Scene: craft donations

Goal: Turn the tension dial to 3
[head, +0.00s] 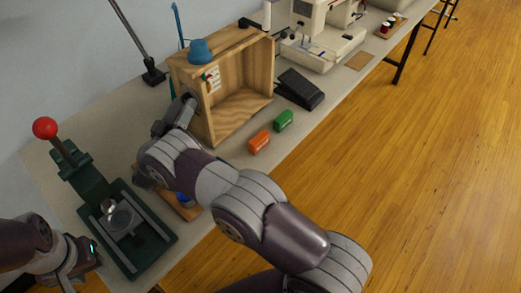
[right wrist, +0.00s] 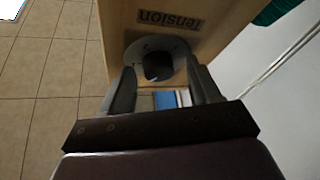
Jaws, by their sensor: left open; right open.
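The tension dial (right wrist: 158,66) has a dark knob on a grey round plate, set in the wooden box's side panel (right wrist: 215,20) beside a "Tension" label (right wrist: 155,18). Its scale and setting cannot be read. My right gripper (right wrist: 160,75) is open, its fingers left and right of the knob in the right wrist view; I cannot tell whether they touch it. In the head view the wooden box (head: 262,62) stands on the table, and my right gripper (head: 190,103) is at its left side, hiding the dial. My left gripper (head: 88,256) is open and empty at the lower left.
A green press with a red ball handle (head: 45,128) stands at the left. An orange block (head: 259,142) and a green block (head: 283,121) lie before the box. A black pedal (head: 300,89) and sewing machine (head: 322,35) are to its right. A blue item (head: 201,50) sits on top.

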